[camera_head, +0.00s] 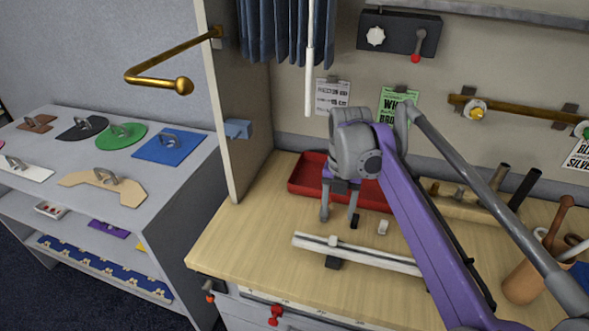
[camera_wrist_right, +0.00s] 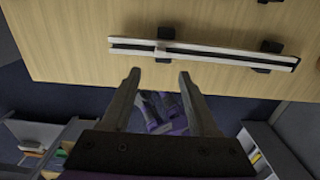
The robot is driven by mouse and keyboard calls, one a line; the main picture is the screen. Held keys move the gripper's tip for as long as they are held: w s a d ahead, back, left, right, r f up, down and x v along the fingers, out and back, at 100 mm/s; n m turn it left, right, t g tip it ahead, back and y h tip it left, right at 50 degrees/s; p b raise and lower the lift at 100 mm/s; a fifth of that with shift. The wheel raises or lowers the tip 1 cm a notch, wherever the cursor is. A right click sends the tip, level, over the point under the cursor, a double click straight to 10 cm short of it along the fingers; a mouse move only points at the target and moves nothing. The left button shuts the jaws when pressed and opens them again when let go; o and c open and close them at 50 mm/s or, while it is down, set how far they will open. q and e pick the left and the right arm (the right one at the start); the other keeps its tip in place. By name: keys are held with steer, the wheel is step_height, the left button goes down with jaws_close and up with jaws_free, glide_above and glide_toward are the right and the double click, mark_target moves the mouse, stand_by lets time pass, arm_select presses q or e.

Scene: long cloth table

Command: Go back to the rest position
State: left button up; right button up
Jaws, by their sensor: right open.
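My right gripper (camera_head: 340,220) hangs over the wooden table (camera_head: 240,237), its arm coming in from the lower right. Its two fingers are apart with nothing between them. In the right wrist view the open gripper (camera_wrist_right: 158,82) shows with a clear gap between its fingertips, near the table's edge. A pale rail with dark feet (camera_head: 375,257) lies on the table below the gripper in the head view; the rail also shows in the right wrist view (camera_wrist_right: 215,55), apart from the fingers. My left gripper is not in view.
A red tray (camera_head: 305,172) sits behind the gripper. A small pale piece (camera_head: 383,227) lies beside it. A brown cup of tools (camera_head: 522,285) stands at the right. A brass rod (camera_head: 150,75) juts from the left panel. A grey shelf (camera_head: 60,180) with flat handled shapes stands left.

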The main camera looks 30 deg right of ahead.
steer(key=s+a+f+m+t, duration=0.1)
steer(key=s+a+f+m, duration=0.2)
steer(key=a+m, duration=0.3)
steer(key=s+a+f+m+t, duration=0.2)
steer(key=s+a+f+m, duration=0.2)
steer(key=m, duration=0.6)
steer(key=s+a+f+m+t+p, duration=0.1)
steer(key=s+a+f+m+t, duration=0.1)
steer(key=a+f+m, duration=0.4)
steer(key=s+a+m, duration=0.1)
steer(key=a+m, duration=0.1)
steer(key=m, duration=0.1)
steer(key=shift+s+a, duration=0.3)
steer(key=shift+a, duration=0.05)
steer(key=shift+s+a+f+m, duration=0.15)
steer(key=shift+a+f+m, duration=0.05)
steer(key=shift+m, duration=0.3)
steer(key=shift+c, duration=0.2)
